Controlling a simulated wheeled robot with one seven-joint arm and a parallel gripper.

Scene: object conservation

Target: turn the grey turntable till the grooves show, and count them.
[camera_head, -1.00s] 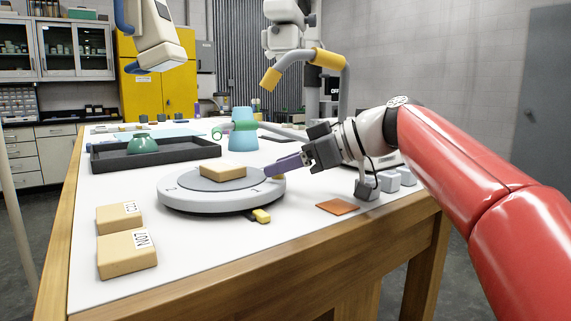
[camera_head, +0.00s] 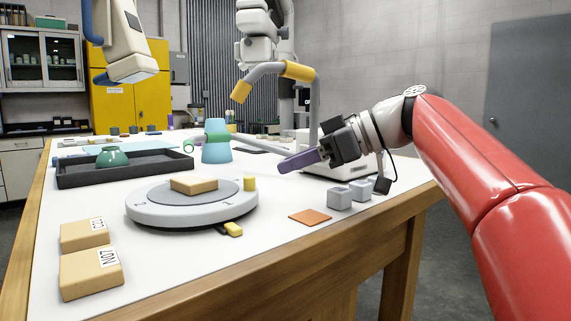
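The grey turntable (camera_head: 170,212) sits on the white table top, with a darker grey disc in its middle. Small dark marks show on its pale rim. A tan block (camera_head: 194,185) lies on the disc; I see no grooves on its visible faces. A short yellow peg (camera_head: 250,184) stands at the rim's right side. A yellow-and-black piece (camera_head: 232,229) lies at the turntable's front edge. My gripper (camera_head: 282,164), with purple fingers, is above the table to the right of the turntable, apart from the peg. The fingers overlap from this side, so their gap is hidden.
Two tan blocks with white labels (camera_head: 84,234) (camera_head: 92,272) lie at the front left. An orange square (camera_head: 310,217) and grey cubes (camera_head: 340,197) are at right. Behind are a black tray (camera_head: 75,179) with a green dome (camera_head: 110,157) and a blue vessel (camera_head: 217,150).

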